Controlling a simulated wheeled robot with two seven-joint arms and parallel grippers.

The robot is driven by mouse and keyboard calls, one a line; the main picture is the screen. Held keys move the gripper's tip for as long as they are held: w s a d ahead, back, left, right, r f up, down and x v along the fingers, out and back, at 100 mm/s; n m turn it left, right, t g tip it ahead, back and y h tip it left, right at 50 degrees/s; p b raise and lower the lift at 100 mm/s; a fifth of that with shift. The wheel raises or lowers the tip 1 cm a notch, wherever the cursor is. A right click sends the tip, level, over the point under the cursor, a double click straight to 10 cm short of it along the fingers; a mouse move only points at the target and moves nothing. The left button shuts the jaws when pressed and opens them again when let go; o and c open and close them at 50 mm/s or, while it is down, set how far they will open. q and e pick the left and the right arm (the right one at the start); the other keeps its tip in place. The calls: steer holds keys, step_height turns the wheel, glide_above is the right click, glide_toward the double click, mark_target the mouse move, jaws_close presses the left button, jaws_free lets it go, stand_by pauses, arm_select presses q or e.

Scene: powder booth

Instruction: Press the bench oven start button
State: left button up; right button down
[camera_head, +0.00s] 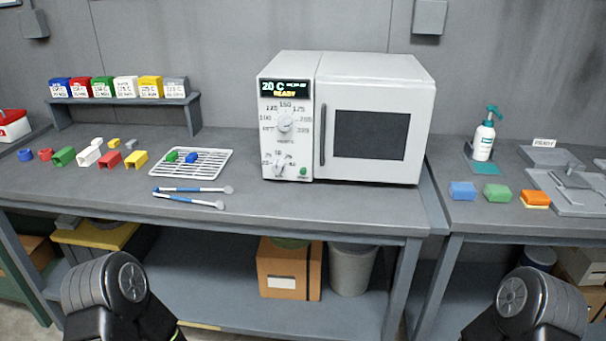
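The white bench oven (376,80) stands on the grey bench with its door shut. Its control panel on the left has a dark display (285,88) reading 20 C and READY. Below it are an upper dial (285,123) with temperature marks and a lower dial (279,167). A small green button (303,172) sits at the panel's lower right, beside the lower dial; its label is too small to read. Only dark links of my two arms show at the bottom left and bottom right; neither gripper is in view, and nothing of mine touches the oven.
Blue-handled tongs (190,197) and a wire rack (184,163) with green and blue pieces lie left of the oven. Several coloured blocks lie farther left, before a shelf of powder boxes (125,87). Bench directly before the oven is clear.

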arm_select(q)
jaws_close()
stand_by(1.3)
